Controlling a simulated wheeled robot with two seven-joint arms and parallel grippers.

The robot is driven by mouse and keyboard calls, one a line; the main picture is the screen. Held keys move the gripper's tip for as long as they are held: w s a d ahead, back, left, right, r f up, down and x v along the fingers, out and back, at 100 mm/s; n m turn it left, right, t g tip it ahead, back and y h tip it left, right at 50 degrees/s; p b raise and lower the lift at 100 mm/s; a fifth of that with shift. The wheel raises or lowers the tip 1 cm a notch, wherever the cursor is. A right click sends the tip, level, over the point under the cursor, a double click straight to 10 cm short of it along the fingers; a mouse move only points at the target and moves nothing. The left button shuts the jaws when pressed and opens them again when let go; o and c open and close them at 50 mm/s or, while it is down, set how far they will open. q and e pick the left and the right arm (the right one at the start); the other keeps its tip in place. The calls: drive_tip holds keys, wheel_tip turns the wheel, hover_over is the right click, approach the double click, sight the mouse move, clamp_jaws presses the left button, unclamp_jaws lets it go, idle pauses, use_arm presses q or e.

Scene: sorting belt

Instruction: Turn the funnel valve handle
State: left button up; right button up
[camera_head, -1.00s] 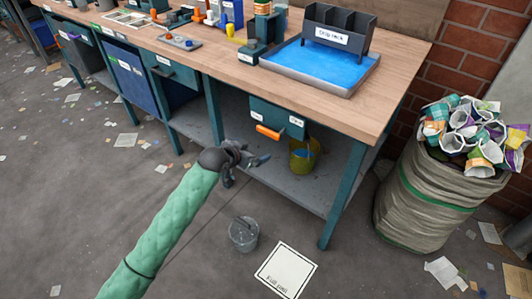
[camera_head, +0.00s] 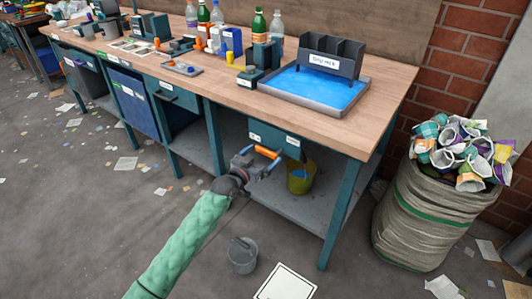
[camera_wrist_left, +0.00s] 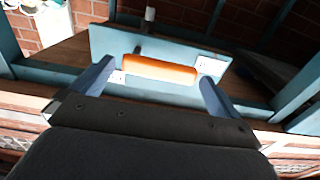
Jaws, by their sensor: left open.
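The valve handle (camera_head: 267,152) is an orange bar on the front of a teal box (camera_head: 289,141) under the bench top. In the left wrist view the orange handle (camera_wrist_left: 160,69) lies across the teal panel, with a white label near each end. My left gripper (camera_head: 262,163) is at the handle in the head view. In the left wrist view its two fingers (camera_wrist_left: 154,86) are spread, one toward each end of the handle, and nothing is clamped. Whether a finger touches the handle cannot be told. My right gripper is not in view.
A yellow bucket (camera_head: 301,180) stands on the lower shelf (camera_head: 285,208) behind the gripper. A grey bucket (camera_head: 242,256) and a white floor mat (camera_head: 285,284) are below. A bench leg (camera_head: 338,220) and a full sack (camera_head: 425,225) stand to the right.

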use_arm(q)
drive_tip(key=shift+x, duration=1.4)
